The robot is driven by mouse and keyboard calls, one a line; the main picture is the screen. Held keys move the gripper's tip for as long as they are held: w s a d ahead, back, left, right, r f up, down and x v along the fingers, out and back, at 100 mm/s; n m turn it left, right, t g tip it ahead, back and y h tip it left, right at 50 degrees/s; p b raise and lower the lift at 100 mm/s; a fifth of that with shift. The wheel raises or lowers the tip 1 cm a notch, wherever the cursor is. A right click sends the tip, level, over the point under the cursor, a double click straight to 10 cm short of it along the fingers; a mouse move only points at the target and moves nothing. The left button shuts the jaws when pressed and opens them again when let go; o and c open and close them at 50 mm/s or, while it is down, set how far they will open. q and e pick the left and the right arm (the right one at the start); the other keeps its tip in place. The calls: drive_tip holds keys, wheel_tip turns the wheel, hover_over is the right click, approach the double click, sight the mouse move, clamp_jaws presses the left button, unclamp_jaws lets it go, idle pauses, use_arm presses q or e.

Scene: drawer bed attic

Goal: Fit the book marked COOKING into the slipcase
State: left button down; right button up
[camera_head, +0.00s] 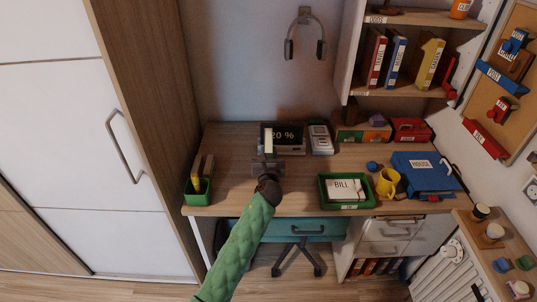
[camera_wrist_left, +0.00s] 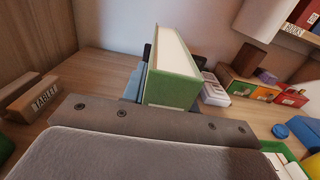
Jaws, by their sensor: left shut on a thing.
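My left gripper (camera_head: 267,163) is shut on a green book with pale page edges (camera_head: 268,141), in front of the display on the desk. In the left wrist view the green book (camera_wrist_left: 172,88) stands out beyond the gripper, its green face towards me and its white page block on top. No title is readable on it, so I cannot confirm the COOKING mark. I cannot identify the slipcase with certainty in either view. My right gripper is not in view.
A display (camera_head: 291,136) stands behind the book. A green pen cup (camera_head: 197,191) is at the desk's left. A green tray (camera_head: 347,205) with a BILL paper, a yellow mug (camera_head: 387,182) and a blue HOUSE binder (camera_head: 424,173) are right.

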use_arm(q)
drive_tip(key=shift+f, duration=0.3)
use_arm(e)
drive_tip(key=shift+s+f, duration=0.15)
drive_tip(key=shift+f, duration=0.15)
use_arm(q)
drive_tip(key=shift+f, duration=0.1)
drive_tip(key=c, duration=1.1)
unclamp_jaws()
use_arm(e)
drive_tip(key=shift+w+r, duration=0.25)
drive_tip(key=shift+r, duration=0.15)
